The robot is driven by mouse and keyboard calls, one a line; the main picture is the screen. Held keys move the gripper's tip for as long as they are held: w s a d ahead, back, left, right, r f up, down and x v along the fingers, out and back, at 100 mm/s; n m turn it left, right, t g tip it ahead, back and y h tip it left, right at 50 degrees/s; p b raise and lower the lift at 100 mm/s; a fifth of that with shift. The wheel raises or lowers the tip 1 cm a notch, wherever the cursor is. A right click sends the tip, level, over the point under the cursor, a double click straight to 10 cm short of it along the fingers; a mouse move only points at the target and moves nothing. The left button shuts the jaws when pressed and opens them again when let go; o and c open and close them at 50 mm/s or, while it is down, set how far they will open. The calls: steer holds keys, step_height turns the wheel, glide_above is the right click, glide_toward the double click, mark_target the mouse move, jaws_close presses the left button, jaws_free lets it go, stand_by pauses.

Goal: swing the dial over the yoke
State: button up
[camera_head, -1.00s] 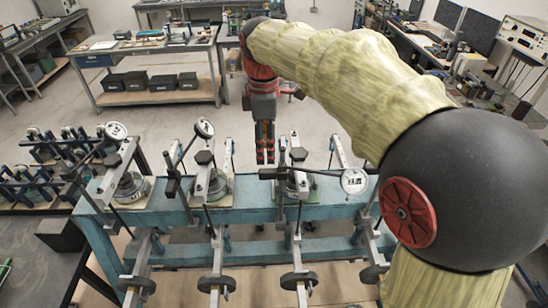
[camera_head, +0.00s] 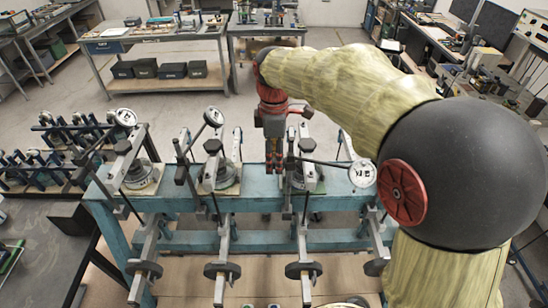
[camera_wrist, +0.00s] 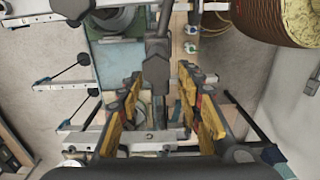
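A blue bench frame (camera_head: 262,189) carries several lever stations. White round dials on dark rods show at the left station (camera_head: 126,117), the second station (camera_head: 214,116) and right of the third station (camera_head: 362,173). The right dial's rod runs left to the third station's dark upright clamp (camera_head: 307,146); that dial stands out to the side of the station. Which part is the yoke I cannot tell. My gripper (camera_head: 274,163) points down at the bench's far side, beside the third station. In the wrist view my gripper (camera_wrist: 163,108) is open, with a dark clamp block (camera_wrist: 156,72) between or below its yellow-padded fingers; contact is unclear.
Long levers with black disc weights (camera_head: 222,271) reach toward the near side. A rack of small dark-blue frames (camera_head: 60,160) stands at the left. Work tables (camera_head: 150,38) stand behind, with clear floor (camera_head: 200,103) between. My arm covers the bench's right end.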

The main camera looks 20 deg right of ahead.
steer(key=shift+c, duration=1.3)
jaws_close()
